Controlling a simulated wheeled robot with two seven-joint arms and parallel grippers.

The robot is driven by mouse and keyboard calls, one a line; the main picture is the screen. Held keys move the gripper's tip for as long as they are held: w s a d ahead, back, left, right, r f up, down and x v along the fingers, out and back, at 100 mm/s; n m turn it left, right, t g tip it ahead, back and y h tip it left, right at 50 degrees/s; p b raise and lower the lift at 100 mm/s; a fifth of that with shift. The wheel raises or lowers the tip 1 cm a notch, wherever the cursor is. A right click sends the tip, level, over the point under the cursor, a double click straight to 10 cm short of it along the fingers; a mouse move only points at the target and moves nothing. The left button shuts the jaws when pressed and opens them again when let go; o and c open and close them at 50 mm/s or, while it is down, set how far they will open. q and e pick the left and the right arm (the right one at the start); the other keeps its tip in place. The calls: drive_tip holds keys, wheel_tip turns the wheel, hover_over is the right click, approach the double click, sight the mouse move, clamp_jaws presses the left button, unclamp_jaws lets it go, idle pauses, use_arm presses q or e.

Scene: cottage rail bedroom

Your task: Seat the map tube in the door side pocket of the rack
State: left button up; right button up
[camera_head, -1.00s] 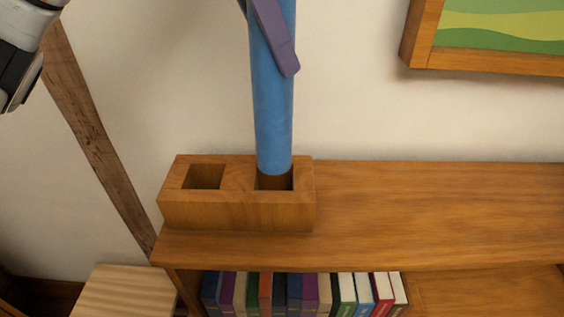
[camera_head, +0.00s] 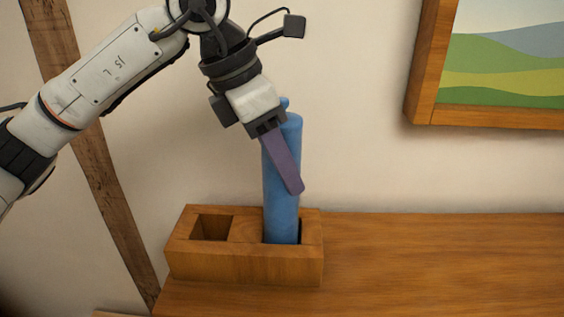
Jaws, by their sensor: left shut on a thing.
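The map tube (camera_head: 281,205) is a blue cylinder standing close to upright. Its lower end is inside the right pocket of the wooden rack (camera_head: 245,266), with a dark gap showing on its right. How deep it reaches is hidden by the rack. The rack's left pocket (camera_head: 211,228) is empty. My left gripper (camera_head: 292,188) comes down from the upper left and is shut on the tube's upper part. One purple finger lies across the tube's near side; the other is hidden behind it. My right gripper is out of view.
The rack stands at the left end of a wooden shelf top (camera_head: 430,260), which is clear to the right. A framed landscape picture (camera_head: 500,80) hangs on the wall at upper right. A dark timber post (camera_head: 95,170) runs down the wall at left.

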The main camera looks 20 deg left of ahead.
use_arm(q)
drive_tip(key=o, duration=1.5)
drive_tip(key=shift+f, duration=0.1)
drive_tip(key=shift+c, duration=0.2)
drive_tip(key=v, duration=1.2)
